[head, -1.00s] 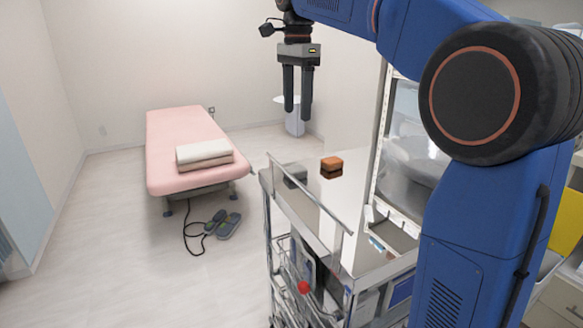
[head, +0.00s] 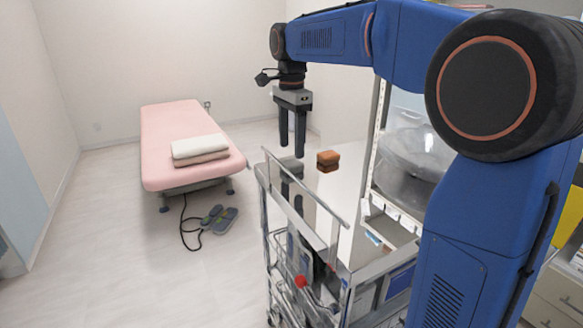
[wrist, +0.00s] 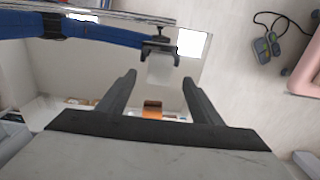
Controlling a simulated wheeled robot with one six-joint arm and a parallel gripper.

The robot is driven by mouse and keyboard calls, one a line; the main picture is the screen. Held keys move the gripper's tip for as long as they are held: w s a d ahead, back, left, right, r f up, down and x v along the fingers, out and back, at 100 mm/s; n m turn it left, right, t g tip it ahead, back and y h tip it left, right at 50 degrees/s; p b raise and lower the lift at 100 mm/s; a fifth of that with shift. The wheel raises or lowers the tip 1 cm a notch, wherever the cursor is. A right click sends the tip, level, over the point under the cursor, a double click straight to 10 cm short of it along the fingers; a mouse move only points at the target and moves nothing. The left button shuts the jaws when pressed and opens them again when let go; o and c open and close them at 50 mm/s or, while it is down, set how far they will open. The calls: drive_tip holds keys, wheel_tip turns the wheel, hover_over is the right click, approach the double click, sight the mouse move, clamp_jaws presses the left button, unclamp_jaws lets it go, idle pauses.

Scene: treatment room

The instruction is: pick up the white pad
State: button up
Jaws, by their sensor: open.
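A small pale block (head: 290,164), which looks like the white pad, lies on the shiny cart top (head: 345,188) near its far left corner. It looks grey-white in the head view, and its upper part is close below the fingertips. In the wrist view the pale pad (wrist: 160,69) shows just ahead of and between the fingertips. My gripper (head: 291,150) points down above the pad, its two dark fingers apart and empty. The wrist view also shows the spread fingers (wrist: 159,78). I cannot tell the exact gap between fingertips and pad.
A brown block (head: 328,161) stands on the cart right of the pad. A metal rail (head: 305,187) runs along the cart's left side. A pink bed (head: 165,125) with folded towels (head: 199,147) is at the left.

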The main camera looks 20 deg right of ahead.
sight(292, 162)
drive_tip(key=shift+f, duration=2.6)
drive_tip(key=c, duration=1.2)
wheel_tip(292, 162, up, 10)
drive_tip(key=shift+r, duration=0.1)
drive_tip(key=o, duration=0.6)
drive_tip(key=shift+c, duration=0.2)
drive_tip(key=c, duration=0.4)
